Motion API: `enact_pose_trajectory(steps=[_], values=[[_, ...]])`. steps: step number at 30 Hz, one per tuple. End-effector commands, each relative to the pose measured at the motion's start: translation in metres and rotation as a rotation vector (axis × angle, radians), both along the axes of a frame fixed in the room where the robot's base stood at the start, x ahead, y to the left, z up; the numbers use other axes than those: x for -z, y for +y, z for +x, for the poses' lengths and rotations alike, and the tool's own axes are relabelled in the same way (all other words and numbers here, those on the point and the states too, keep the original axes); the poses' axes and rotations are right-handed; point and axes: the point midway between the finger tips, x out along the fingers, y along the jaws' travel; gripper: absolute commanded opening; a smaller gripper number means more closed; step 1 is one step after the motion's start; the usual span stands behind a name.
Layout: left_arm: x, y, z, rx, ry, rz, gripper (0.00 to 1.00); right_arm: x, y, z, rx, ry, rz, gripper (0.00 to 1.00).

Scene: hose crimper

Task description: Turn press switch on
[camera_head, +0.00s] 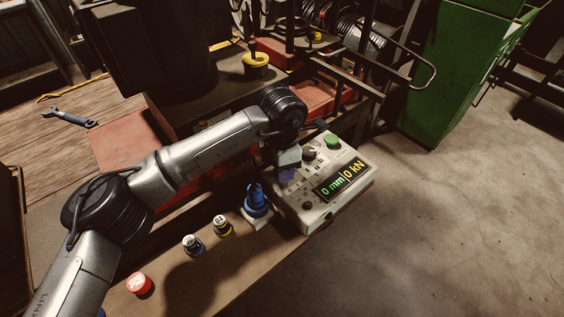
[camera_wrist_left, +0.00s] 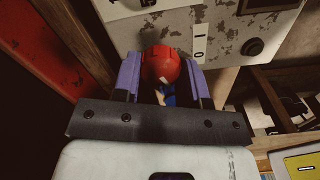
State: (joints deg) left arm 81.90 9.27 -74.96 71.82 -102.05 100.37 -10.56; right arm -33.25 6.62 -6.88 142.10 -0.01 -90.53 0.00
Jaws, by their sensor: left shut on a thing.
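The press control box (camera_head: 345,207) is a worn off-white panel at the bench edge in the head view. Its lit display (camera_head: 343,181) reads "0 mm|0 kN". A green button (camera_head: 332,140) and a dark knob (camera_head: 309,154) are on its top. My left gripper (camera_head: 287,174) is low at the box's left side and covers what it holds in that view. In the left wrist view the purple fingers of my left gripper (camera_wrist_left: 170,82) are shut on a red switch knob (camera_wrist_left: 161,64). An I/O marking (camera_wrist_left: 200,43) is beside the knob on the panel. My right gripper is not visible.
A blue fitting (camera_head: 257,202) stands close left of the box. Caps marked 04 (camera_head: 222,225) and a blue-banded one (camera_head: 193,244) stand along the bench, with a red cap (camera_head: 139,283) nearer. A green cabinet (camera_head: 450,75) stands behind. The floor on the right is clear.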

Motion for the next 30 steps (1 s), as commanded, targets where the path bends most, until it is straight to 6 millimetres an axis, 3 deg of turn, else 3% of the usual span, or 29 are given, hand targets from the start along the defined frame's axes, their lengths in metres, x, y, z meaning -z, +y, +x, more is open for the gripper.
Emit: enact_pose_trajectory(steps=[30], values=[[-0.001,0.0,0.0,0.941,-0.001,0.0,0.16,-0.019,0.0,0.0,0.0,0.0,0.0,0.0]])
